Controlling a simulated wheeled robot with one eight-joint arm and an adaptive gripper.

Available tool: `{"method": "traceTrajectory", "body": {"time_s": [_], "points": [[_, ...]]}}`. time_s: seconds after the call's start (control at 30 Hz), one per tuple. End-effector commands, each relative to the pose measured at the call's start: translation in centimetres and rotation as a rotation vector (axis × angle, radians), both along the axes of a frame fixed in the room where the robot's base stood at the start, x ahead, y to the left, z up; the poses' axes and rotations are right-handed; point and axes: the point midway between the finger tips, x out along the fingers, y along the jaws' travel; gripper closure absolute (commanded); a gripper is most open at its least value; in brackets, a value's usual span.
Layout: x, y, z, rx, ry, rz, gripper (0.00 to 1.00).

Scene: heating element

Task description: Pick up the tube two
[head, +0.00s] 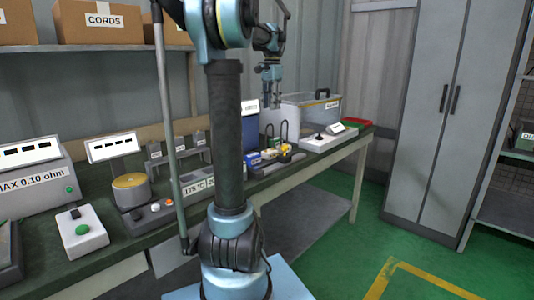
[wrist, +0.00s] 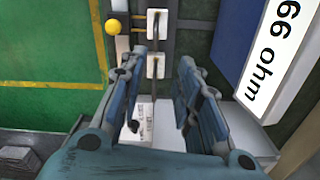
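My gripper (wrist: 163,60) is open in the wrist view, its two fingers spread apart with nothing gripped between them. A thin dark rod (wrist: 153,42) runs between two white holders (wrist: 156,67) just beyond and between the fingertips. I cannot tell whether this rod is tube two, and no label reading two is legible. In the head view my gripper (head: 271,98) points down above the far part of the bench. Dark upright loops (head: 284,132) stand close below it, beside small blue and yellow boxes (head: 254,158).
A "66 ohm" display (wrist: 274,58) is right of the fingers in the wrist view; a yellow knob (wrist: 112,27) is left. In the head view, a clear-walled box (head: 318,110) and a red tray (head: 357,123) stand at the bench's far end. My arm hides the bench's middle.

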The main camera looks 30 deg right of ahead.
Motion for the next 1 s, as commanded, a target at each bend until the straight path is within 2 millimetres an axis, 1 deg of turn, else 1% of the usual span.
{"method": "traceTrajectory", "body": {"time_s": [0.2, 0.5, 0.63, 0.87, 1.0], "points": [[-0.5, -0.9, -3.8, 0.0, 0.0, -0.013, 0.69], [-0.7, -1.3, -9.0, 0.0, 0.0, -0.019, 0.69], [-0.7, -1.3, -10.5, 0.0, 0.0, -0.019, 0.69], [-0.7, -1.3, -11.8, 0.0, 0.0, -0.019, 0.69], [-0.8, -1.2, -13.5, 0.0, 0.0, -0.019, 0.69]]}}
